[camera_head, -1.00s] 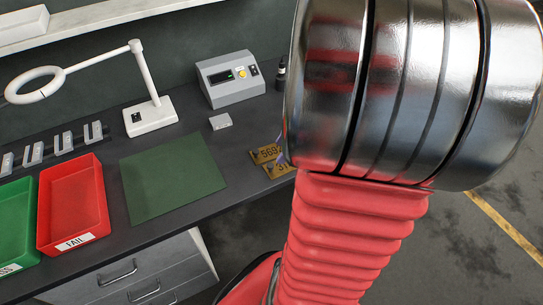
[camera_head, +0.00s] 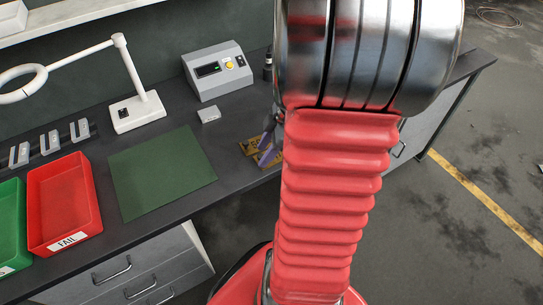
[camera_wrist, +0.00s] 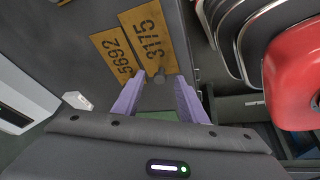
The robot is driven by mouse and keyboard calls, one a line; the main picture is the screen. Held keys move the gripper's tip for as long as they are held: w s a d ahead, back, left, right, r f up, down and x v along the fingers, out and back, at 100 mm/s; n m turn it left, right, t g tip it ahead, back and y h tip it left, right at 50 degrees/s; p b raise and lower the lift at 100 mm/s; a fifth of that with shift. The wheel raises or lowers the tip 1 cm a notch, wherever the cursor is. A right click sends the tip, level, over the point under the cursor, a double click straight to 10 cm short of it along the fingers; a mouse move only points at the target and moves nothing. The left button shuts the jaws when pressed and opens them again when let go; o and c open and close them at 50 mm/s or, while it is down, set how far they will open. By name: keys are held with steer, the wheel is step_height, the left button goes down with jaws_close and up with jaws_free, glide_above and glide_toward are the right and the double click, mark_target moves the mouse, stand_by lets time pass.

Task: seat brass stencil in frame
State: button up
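Two brass stencil plates lie side by side near the bench's front edge. In the wrist view one reads 5692 (camera_wrist: 116,54) and the other reads 3175 (camera_wrist: 150,36). My gripper (camera_wrist: 160,78) has two purple fingers spread apart, at the near end of the 3175 plate. A small dark knob (camera_wrist: 159,76) shows between the fingertips; I cannot tell whether they touch it. In the head view the plates (camera_head: 249,147) are partly hidden by my gripper (camera_head: 268,139) and arm. I cannot make out a stencil frame in either view.
A green mat (camera_head: 162,172) lies left of the plates, with a red FAIL tray (camera_head: 64,204) and a green tray (camera_head: 12,225) beyond it. A grey control box (camera_head: 217,70), a small pale block (camera_head: 208,114) and a white lamp (camera_head: 137,111) stand behind.

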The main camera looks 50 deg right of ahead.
steer(key=shift+w+a+f, duration=0.15)
steer(key=shift+w+f, duration=0.05)
steer(key=shift+f, duration=0.35)
steer(key=shift+c, duration=0.5)
jaws_close()
